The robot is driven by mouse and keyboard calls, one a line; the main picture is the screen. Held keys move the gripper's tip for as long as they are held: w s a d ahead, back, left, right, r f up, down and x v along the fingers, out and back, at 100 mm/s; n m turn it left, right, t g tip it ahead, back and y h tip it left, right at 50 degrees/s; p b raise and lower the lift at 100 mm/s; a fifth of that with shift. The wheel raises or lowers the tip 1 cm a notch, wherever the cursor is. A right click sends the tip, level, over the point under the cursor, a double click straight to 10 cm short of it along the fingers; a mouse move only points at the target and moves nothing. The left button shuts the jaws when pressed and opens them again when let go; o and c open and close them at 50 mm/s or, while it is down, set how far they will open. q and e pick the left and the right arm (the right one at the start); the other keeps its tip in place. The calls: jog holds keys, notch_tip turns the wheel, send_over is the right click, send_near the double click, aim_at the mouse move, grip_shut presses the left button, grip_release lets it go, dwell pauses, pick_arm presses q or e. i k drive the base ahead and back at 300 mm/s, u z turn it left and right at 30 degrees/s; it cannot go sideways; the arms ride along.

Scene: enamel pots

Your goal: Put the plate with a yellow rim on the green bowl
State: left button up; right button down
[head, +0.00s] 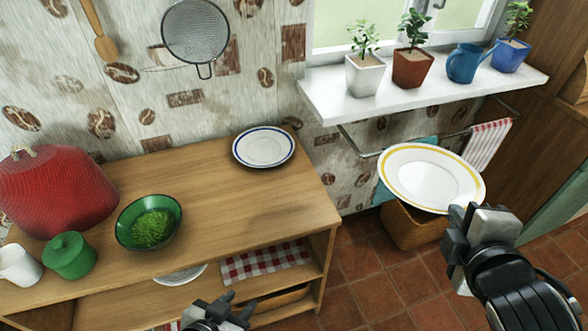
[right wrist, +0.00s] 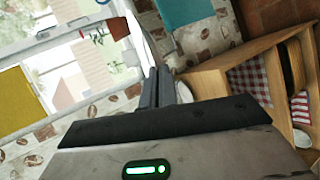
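The white plate with a yellow rim (head: 432,178) is in the air at the right of the head view, tilted, over the floor. My right gripper (head: 462,212) is shut on its near edge; in the right wrist view its fingers (right wrist: 160,86) are close together, and I cannot clearly make out the plate there. The green bowl (head: 122,226) stands upright on the wooden counter at the left, with chopped greens (head: 153,228) inside. My left gripper (head: 236,306) is low at the bottom of the head view, open and empty, in front of the counter.
A blue-rimmed plate (head: 263,147) lies at the back right of the counter (head: 235,210). A green lidded pot (head: 69,256), a white mug (head: 18,266) and a red cover (head: 58,190) stand left of the bowl. Potted plants line the windowsill (head: 430,98). The counter's middle is clear.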

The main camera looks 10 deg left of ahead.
aim_at(152, 225)
jog(key=z, duration=1.15)
jog(key=k, duration=1)
jog(key=u, duration=2)
jog(key=i, duration=0.5)
